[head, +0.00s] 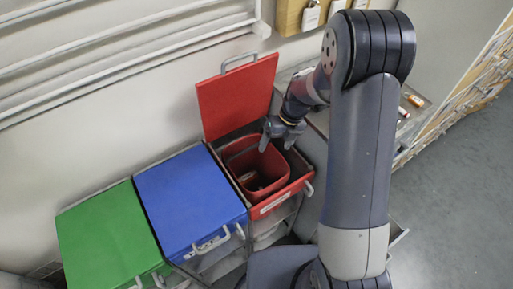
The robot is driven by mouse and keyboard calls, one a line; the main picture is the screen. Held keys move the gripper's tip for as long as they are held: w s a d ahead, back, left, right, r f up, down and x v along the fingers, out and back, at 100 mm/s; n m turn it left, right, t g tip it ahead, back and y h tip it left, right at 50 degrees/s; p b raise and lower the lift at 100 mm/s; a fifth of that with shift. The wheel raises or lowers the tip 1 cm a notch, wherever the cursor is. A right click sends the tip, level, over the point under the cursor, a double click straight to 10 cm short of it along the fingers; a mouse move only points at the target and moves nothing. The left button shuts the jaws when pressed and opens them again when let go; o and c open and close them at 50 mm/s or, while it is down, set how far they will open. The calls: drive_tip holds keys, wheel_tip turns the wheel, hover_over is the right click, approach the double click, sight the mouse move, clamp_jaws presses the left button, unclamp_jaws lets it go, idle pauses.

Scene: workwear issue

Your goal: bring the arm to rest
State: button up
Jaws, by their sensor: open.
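My gripper (277,138) is open, just above the back right part of the open red bin (293,188). Nothing shows between its fingers. My arm rises on the right of the head view and bends down towards the bin. The bin's red lid (236,97) stands up at the back. Inside the bin is a red inner bucket (238,152) with something dark and brownish at its bottom, too small to make out. My arm hides part of the counter behind it.
A closed blue bin (190,195) and a closed green bin (105,237) stand in a row to the left. White rails (120,50) run along the wall. Small items, one of them orange (415,101), lie on a grey counter right of my arm. Open floor (460,200) lies at the right.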

drive_tip(key=x, duration=1.1)
wheel_tip(320, 180, up, 5)
drive_tip(key=p, duration=0.4)
drive_tip(key=shift+f+p, duration=0.15)
drive_tip(key=shift+p, duration=0.2)
drive_tip(key=shift+f, duration=0.1)
